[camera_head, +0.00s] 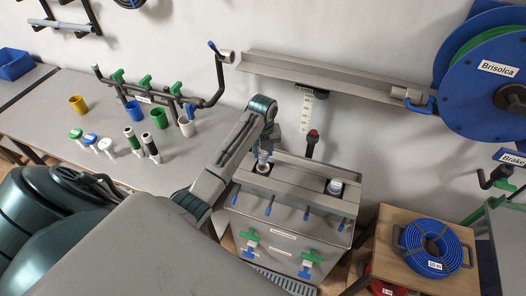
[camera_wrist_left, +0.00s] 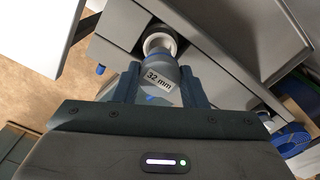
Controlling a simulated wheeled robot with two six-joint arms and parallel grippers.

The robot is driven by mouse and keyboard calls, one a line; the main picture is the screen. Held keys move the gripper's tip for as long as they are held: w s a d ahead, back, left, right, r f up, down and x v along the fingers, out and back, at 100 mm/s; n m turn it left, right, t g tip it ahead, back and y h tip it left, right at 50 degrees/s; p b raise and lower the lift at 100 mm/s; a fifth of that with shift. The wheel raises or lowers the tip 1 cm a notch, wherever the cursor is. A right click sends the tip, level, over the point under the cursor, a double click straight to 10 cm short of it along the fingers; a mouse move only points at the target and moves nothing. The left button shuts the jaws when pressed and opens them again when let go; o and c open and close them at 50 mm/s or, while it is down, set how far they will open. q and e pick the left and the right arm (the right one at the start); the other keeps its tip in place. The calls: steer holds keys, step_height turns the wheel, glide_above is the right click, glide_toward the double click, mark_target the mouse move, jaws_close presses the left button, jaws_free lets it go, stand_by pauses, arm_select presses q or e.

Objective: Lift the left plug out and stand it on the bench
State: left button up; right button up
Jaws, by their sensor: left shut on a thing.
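My left gripper (camera_head: 264,150) is over the left opening of the grey manifold box (camera_head: 290,208). It is shut on the left plug (camera_head: 263,168), which is grey-blue and reads "32 mm" in the left wrist view (camera_wrist_left: 160,80). There, the plug sits between both fingers of the gripper (camera_wrist_left: 160,92), with a pale ring at its far end near the opening. I cannot tell how deep it sits. The right plug (camera_head: 335,187) stands in the right opening. The grey bench (camera_head: 60,125) is at left. My right gripper is not in view.
Yellow, blue, green and white cups, several small capped pieces and two dark cylinders (camera_head: 151,147) stand on the bench. A dark pipe rack (camera_head: 150,97) runs along its back. A metal channel (camera_head: 320,78) and hose reel (camera_head: 485,75) are on the wall. The bench's front left is clear.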

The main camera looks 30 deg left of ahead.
arm_select(q)
steer(key=shift+r, duration=0.1)
steer(key=shift+r, duration=1.4)
